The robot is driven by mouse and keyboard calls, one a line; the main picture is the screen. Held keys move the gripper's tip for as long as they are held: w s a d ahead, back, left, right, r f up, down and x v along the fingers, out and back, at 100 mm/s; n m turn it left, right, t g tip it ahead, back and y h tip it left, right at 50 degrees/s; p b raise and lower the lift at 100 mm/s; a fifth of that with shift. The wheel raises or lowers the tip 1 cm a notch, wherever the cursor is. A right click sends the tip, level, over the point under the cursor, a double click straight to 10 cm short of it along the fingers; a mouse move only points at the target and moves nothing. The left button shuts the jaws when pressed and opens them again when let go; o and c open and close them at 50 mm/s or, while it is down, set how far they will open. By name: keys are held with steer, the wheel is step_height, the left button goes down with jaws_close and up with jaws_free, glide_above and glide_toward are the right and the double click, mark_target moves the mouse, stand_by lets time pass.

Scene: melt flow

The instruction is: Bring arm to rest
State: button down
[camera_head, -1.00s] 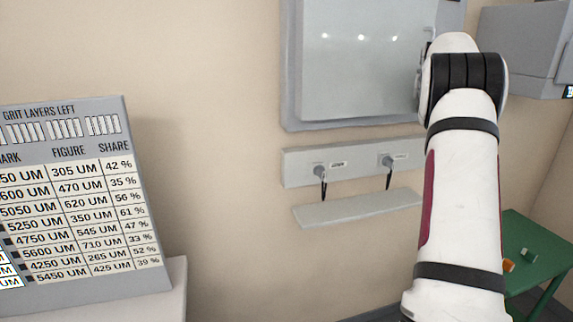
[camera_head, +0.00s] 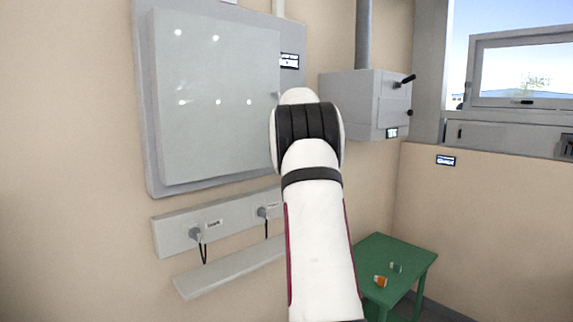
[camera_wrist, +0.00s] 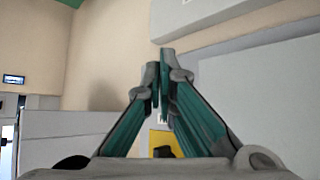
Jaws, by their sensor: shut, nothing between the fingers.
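My arm (camera_head: 316,215) rises in the middle of the head view, in front of the wall, bent at its dark banded joint. My gripper is hidden behind the arm in that view. In the wrist view my gripper (camera_wrist: 159,84) shows its two teal fingers converging with the tips together. Nothing is seen held between them.
A grey wall cabinet (camera_head: 215,95) is behind and left of my arm. Below it are a plate with two hooks (camera_head: 230,220) and a narrow shelf (camera_head: 230,266). A grey box (camera_head: 365,102) with handles hangs right. A green table (camera_head: 415,262) holds small orange and green items.

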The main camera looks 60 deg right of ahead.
steer(key=s+a+r, duration=0.1)
steer(key=s+r, duration=0.4)
steer(key=shift+s+a+b, duration=0.15)
steer(key=shift+s+b, duration=0.2)
steer(key=shift+b, duration=0.1)
steer(key=shift+a+r, duration=0.1)
